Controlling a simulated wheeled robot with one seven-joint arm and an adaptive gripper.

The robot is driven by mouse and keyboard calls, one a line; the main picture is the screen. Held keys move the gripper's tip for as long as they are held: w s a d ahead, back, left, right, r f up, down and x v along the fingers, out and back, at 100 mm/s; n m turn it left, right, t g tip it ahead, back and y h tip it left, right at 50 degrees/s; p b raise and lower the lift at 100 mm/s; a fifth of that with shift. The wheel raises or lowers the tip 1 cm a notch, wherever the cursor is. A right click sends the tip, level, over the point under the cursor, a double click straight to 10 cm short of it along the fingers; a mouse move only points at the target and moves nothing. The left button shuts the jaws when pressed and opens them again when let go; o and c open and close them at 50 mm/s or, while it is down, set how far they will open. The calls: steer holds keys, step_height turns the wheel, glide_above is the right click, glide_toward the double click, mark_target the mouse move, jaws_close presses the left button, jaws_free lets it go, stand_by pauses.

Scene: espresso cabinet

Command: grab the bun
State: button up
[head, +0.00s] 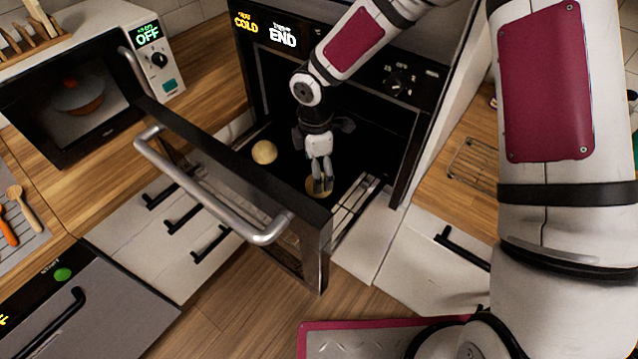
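A round, pale golden bun (264,152) lies on the dark surface inside the open oven, to the left of my gripper. A second bun (311,187) lies nearer the front, right at my fingertips and partly hidden by them. My gripper (323,188) points down inside the oven opening. Its fingers look close together, over or against the second bun. I cannot tell whether they grip it or only touch it.
The oven door (232,187) with its long handle (205,193) stands open in front and to the left. A wire rack (468,162) lies on the right counter.

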mark_target(309, 181)
steer(key=shift+w+d+f+p, duration=0.1)
steer(key=shift+f+p, duration=0.65)
steer(key=shift+f, duration=1.8)
steer(key=shift+c, duration=0.5)
